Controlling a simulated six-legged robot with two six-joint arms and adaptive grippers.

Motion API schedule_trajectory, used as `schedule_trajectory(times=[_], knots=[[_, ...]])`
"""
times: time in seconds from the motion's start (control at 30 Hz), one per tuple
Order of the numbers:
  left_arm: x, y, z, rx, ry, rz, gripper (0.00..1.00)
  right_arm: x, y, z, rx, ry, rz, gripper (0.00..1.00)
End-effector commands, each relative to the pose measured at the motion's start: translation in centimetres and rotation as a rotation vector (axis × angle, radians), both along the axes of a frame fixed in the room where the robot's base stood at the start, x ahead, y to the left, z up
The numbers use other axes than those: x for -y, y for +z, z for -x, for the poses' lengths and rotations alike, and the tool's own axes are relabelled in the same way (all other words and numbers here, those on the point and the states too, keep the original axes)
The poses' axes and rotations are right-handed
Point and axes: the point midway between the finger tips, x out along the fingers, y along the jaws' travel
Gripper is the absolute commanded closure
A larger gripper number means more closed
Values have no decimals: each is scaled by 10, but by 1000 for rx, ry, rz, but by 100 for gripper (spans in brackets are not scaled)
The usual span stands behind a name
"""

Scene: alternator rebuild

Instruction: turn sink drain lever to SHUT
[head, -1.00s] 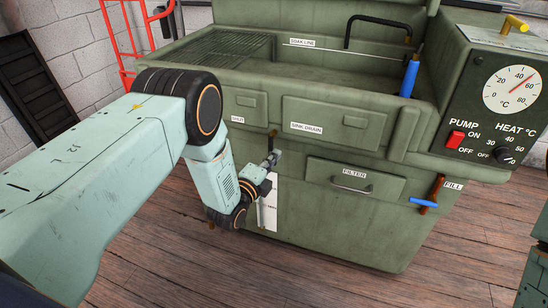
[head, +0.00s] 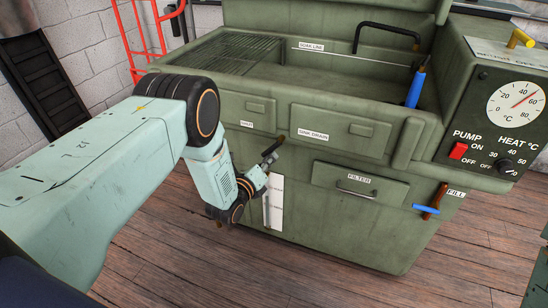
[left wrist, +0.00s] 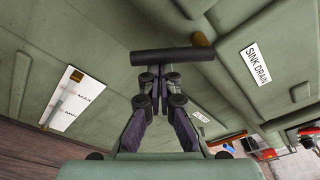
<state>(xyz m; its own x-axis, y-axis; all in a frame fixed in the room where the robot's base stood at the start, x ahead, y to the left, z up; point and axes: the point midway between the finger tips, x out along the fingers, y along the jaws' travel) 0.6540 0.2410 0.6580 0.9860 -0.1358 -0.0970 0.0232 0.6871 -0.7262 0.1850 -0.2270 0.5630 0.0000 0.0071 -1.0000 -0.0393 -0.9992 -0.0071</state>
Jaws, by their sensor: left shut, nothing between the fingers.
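The sink drain lever (head: 274,147) has a dark handle and sits on the green washer's front, left of the SINK DRAIN label (head: 313,135). It slants down to the left in the head view. The SHUT label (head: 246,124) is up and left of it. In the left wrist view the dark handle (left wrist: 165,57) lies crosswise, with a brass end (left wrist: 200,40) behind its right part. My left gripper (head: 266,160) is shut, its fingertips (left wrist: 158,78) close together right at the handle. Nothing shows between them; I cannot tell if they touch it. My right gripper is out of view.
A white level gauge (head: 274,203) is below the lever. The FILTER drawer (head: 358,190) and blue-handled FILL lever (head: 426,210) are to the right. The pump and heat panel (head: 495,120) juts out at upper right. The wooden floor in front is clear.

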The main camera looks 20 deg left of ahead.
Motion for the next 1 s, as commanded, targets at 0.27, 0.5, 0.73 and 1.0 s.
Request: schedule_trajectory(times=[0.27, 0.5, 0.73, 1.0], knots=[[-13, 8, 0, 2, 2, -56, 100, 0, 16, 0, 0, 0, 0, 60], [-21, 16, -1, 4, 2, -54, 100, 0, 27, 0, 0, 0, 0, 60], [-26, 23, -1, 3, 1, -52, 100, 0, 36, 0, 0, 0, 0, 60], [-29, 28, -1, 3, 1, -52, 100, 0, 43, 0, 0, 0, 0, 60]])
